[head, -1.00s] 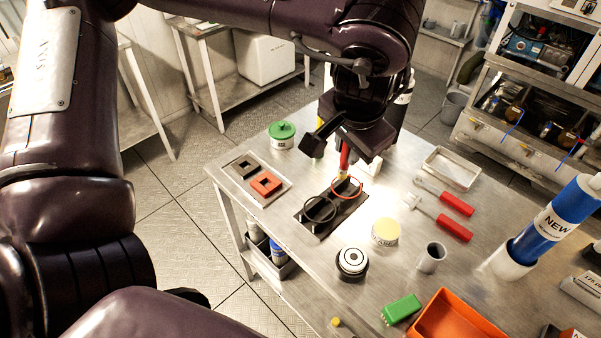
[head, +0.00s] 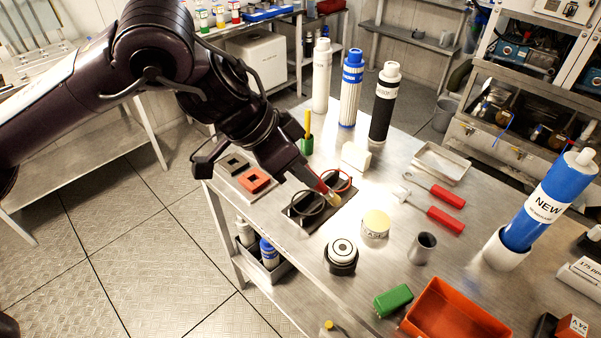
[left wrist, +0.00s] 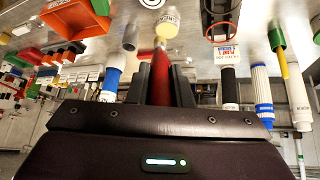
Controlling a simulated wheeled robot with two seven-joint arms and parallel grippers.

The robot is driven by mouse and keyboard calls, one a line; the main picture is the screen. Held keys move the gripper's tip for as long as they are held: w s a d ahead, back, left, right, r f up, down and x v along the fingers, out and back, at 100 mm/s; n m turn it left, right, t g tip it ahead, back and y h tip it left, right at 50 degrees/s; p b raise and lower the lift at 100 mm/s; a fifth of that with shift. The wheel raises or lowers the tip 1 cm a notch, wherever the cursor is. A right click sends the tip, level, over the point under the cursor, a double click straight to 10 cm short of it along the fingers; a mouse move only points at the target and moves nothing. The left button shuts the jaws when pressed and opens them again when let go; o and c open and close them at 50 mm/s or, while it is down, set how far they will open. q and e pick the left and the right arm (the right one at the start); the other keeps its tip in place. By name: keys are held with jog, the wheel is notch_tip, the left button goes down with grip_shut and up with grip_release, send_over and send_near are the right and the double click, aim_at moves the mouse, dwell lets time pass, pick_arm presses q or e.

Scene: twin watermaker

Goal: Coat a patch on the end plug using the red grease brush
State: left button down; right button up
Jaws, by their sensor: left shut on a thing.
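My left gripper (head: 315,182) is shut on the red grease brush (head: 325,189). The brush is tilted, its pale bristle tip pointing down and right above the dark mat, left of the grease jar (head: 376,225) with a yellowish top. The red handle (left wrist: 160,85) lies between the fingers in the left wrist view, its tip towards the grease jar (left wrist: 167,22). A round black plug with a white ringed top (head: 341,253), seemingly the end plug, stands upright in front of the jar, apart from the brush. My right gripper is out of view.
The dark mat (head: 304,222) carries a black ring and a red ring (head: 350,181). A grey cup (head: 423,248), green block (head: 393,301) and orange bin (head: 455,316) stand at the front. Red-handled tools (head: 446,221) lie to the right. Tall cylinders (head: 384,105) stand behind.

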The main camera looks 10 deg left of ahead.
pick_arm(q)
jog(key=shift+f+h, duration=0.15)
jog(key=shift+h, duration=0.15)
notch_tip(320, 180, down, 4)
jog(key=b, duration=0.4)
jog(key=shift+d+f+b, duration=0.1)
jog(key=shift+f+b, duration=0.15)
jog(key=shift+b, duration=0.05)
